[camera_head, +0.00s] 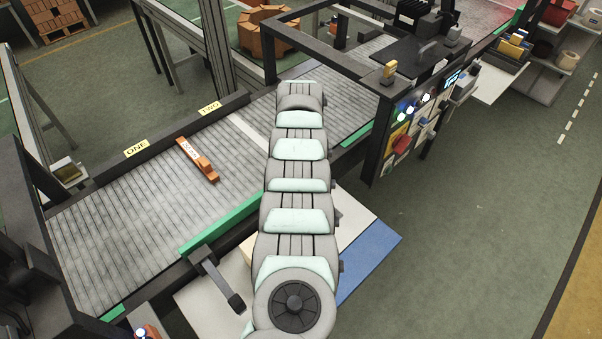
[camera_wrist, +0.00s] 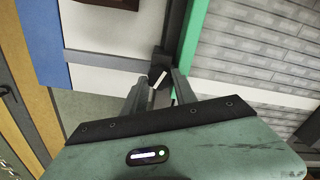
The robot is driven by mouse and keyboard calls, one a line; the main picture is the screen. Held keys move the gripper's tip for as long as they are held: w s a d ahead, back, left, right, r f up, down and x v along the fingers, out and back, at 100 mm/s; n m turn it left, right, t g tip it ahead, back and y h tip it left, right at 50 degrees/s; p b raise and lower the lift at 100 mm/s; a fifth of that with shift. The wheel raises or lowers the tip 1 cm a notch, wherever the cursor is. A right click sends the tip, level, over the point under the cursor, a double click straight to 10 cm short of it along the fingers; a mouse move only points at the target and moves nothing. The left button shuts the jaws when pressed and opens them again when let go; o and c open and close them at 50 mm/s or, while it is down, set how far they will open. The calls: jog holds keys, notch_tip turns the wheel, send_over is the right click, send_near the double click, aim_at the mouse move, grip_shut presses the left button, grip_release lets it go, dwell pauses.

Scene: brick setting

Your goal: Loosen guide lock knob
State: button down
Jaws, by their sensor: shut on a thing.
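In the wrist view, a small dark knob (camera_wrist: 157,73) with a pale bar mark on its face sits beside the green rail. My gripper (camera_wrist: 159,82) has a grey finger on either side of the knob and is shut on it. The fingers partly cover the knob's sides. In the head view, my grey arm reaches over the near edge of the conveyor, and my gripper and the knob are hidden behind it.
The roller conveyor (camera_head: 105,222) runs across the head view, with a green strip (camera_head: 220,224) on its near edge. A black lever-like part (camera_head: 217,279) juts out left of my arm. A control panel (camera_head: 403,137) stands at right. Open floor lies further right.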

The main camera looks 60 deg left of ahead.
jog(key=shift+f+n+b, duration=0.1)
jog(key=shift+n+b, duration=0.7)
jog(key=shift+n, duration=1.1)
jog(key=c, duration=1)
grip_release()
notch_tip(320, 180, up, 11)
jog(key=shift+p, duration=0.3)
